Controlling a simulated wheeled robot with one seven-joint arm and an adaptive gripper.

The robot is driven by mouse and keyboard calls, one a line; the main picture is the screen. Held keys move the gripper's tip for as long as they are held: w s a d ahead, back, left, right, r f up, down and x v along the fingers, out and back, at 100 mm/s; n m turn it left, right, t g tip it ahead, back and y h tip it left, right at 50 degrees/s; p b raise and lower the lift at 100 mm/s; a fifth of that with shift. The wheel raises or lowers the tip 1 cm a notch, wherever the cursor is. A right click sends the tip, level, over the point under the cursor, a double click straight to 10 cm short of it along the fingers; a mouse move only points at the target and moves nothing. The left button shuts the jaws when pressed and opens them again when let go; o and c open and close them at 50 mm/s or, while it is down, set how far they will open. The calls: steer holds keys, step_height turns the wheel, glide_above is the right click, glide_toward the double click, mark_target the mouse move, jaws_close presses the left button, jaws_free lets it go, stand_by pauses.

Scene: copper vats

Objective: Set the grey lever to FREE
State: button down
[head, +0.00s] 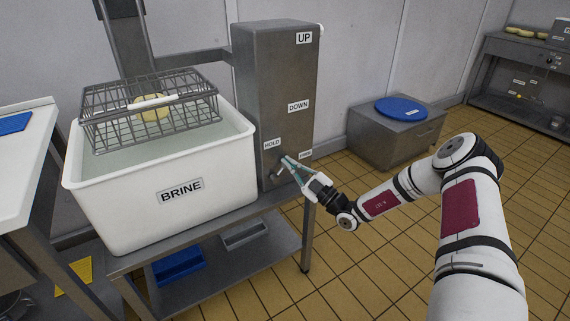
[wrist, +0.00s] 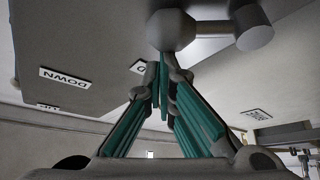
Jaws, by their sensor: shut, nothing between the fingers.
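The grey lever (head: 278,172) sits low on the front of the steel column (head: 273,90), beneath the HOLD label (head: 272,144). The FREE label (head: 305,155) is to its right. In the wrist view a grey round hub (wrist: 171,29) and a bar ending in a cylinder (wrist: 251,27) show at the top. My gripper (head: 286,160) is shut and empty, with its teal fingers reaching to the column face just beside the lever. In the wrist view its fingertips (wrist: 162,68) lie just below the hub; whether they touch it I cannot tell.
A white BRINE vat (head: 215,206) stands left of the column, with a wire basket (head: 190,83) over it. UP (head: 304,38) and DOWN (head: 298,106) labels are higher on the column. A steel box (head: 397,143) with a blue lid stands behind; tiled floor is open at right.

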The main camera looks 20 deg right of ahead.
steer(key=shift+w+d+f+m+t+h+b, duration=0.15)
steer(key=shift+d+f+m+t+h+b, duration=0.15)
steer(key=shift+d+f+m, duration=0.25)
steer(key=shift+w+d+f+m+t+h+b, duration=0.1)
steer(key=shift+w+d+f+m+t+h, duration=0.1)
steer(key=shift+d+f+m+t, duration=0.35)
steer(key=shift+r, duration=0.1)
steer(key=shift+s, duration=0.1)
step_height(320, 180, up, 4)
steer(key=s+a+p, duration=0.1)
steer(key=p, duration=0.3)
steer(key=v, duration=1)
steer(key=shift+a+f+p, duration=0.3)
steer(key=shift+a+p, duration=0.1)
steer(key=shift+p, duration=0.05)
steer(key=shift+s, duration=0.15)
